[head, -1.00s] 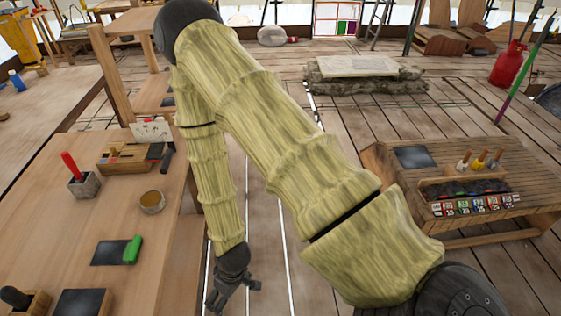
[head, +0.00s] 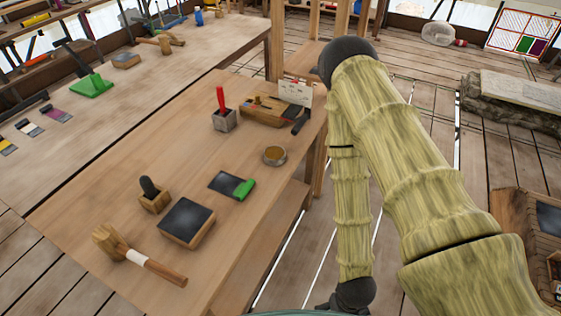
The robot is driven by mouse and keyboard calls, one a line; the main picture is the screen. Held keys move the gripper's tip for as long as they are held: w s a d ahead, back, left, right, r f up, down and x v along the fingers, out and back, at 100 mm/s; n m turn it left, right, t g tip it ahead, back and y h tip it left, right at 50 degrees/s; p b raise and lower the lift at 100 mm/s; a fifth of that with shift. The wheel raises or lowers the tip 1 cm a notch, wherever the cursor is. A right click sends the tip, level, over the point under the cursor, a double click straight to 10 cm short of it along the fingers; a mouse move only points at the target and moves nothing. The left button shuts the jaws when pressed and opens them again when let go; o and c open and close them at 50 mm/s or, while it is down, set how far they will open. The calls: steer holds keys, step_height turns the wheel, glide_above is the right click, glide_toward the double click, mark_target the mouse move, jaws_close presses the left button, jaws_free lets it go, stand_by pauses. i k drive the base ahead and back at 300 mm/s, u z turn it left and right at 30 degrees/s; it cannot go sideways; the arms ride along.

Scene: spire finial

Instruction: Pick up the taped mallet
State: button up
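A wooden mallet (head: 136,258) with a white band of tape around its handle lies near the front left end of the nearer wooden table (head: 235,275). Its head is to the left and its handle points to the lower right. My gripper (head: 334,305) is at the bottom edge of the head view, beside the table's right side and well to the right of the mallet. It is mostly cut off, so its fingers do not show clearly. I see nothing held in it.
A dark-topped block (head: 187,221) and a small wooden holder (head: 153,198) stand just behind the mallet. A dark plate with a green piece (head: 243,190) and a round tin (head: 274,156) lie farther right. Another mallet (head: 165,42) is on the far bench.

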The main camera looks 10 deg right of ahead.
mark_target(105, 236)
steer(key=u, duration=1.05)
